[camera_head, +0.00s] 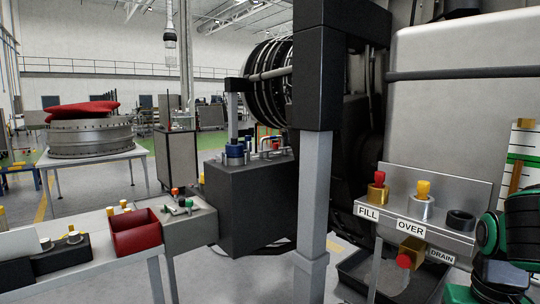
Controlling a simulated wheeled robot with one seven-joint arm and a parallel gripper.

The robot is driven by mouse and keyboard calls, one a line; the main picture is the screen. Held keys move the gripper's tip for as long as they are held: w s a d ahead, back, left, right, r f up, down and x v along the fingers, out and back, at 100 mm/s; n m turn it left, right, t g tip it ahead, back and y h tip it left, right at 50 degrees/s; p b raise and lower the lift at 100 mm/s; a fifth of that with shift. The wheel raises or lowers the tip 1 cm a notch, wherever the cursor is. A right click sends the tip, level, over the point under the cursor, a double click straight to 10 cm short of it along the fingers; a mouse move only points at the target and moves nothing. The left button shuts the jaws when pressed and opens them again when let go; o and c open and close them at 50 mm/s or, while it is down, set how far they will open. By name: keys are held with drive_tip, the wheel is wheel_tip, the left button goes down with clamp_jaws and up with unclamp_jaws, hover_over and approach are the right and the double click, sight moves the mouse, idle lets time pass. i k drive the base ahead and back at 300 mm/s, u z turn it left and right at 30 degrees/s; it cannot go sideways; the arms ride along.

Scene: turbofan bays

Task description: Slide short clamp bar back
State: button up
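I cannot pick out the short clamp bar for certain. A small group of metal parts with red and green knobs (180,204) sits on a grey block (188,228) at the left bench's right end; a clamp bar may be among them, but it is too small to tell. A dark block (250,205) in the middle carries a blue-topped cylinder (235,152) and small metal fittings (271,150). My arm's green and black links show at the right edge. My gripper is not in view.
A grey and black post (312,190) stands in front of the engine. A right-hand stand (440,222) has FILL, OVER and DRAIN labels, with a dark tray (352,268) below. A red bin (136,236) sits on the left bench. A table at back left holds a metal ring (90,137).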

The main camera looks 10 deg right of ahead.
sight(275, 144)
drive_tip(key=k, duration=0.5)
drive_tip(key=u, duration=1.45)
drive_tip(key=i, duration=2.2)
drive_tip(key=z, duration=1)
